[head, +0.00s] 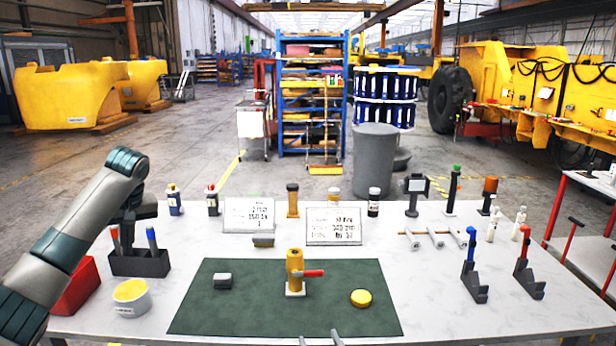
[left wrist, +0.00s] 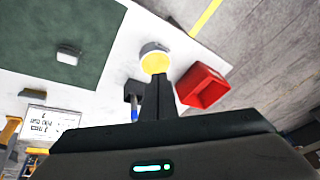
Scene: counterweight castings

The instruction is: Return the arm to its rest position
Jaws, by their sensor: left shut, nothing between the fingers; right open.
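My left arm (head: 85,215) comes in from the left and bends down at the wrist over the left side of the table. My left gripper (head: 128,238) points down by the dark pen holder (head: 150,265). In the left wrist view its fingers (left wrist: 159,85) are together with nothing between them. Whether they touch the holder I cannot tell. My right gripper (head: 319,339) shows only as two grey fingertips at the bottom edge, apart and empty, at the front of the green mat (head: 220,310). The rest of my right arm is out of view.
On the mat are a grey block (head: 222,281), a brass cylinder with a red handle (head: 294,270) and a yellow disc (head: 361,298). Bottles, signs and stands line the back.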

